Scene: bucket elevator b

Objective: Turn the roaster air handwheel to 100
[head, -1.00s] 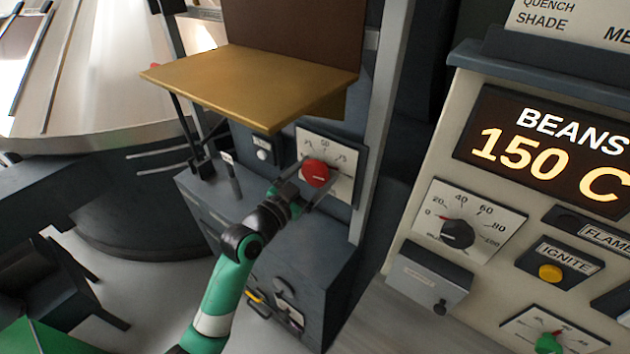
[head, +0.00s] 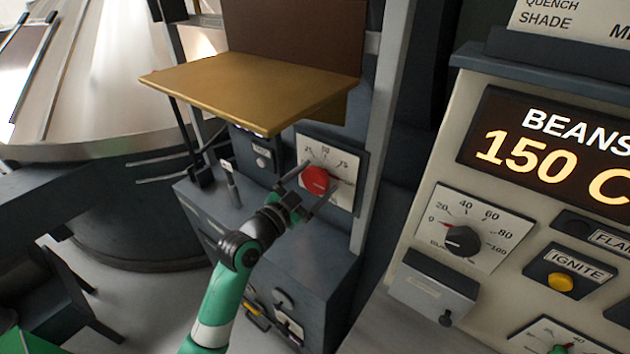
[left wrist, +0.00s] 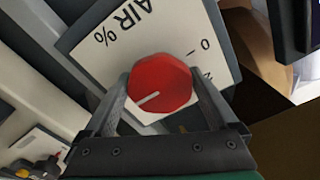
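The red roaster air handwheel (head: 316,180) sits on a white dial plate (head: 345,164) with numbers around it. In the left wrist view the handwheel (left wrist: 160,82) fills the space between the fingers, and the plate (left wrist: 165,30) shows "AIR %" and a 0. The handwheel's white mark points to the lower left there, away from the 0; its exact reading is not legible. My left gripper (head: 322,175) has one finger on each side of the handwheel. In the left wrist view both fingers (left wrist: 160,90) appear to touch its rim. My right gripper is out of view.
A brass-coloured shelf (head: 245,88) juts out above and left of the dial. A grey metal post (head: 378,110) stands just right of it. A console (head: 415,225) with its own dials and a "BEANS 150 C" display (head: 555,150) is further right.

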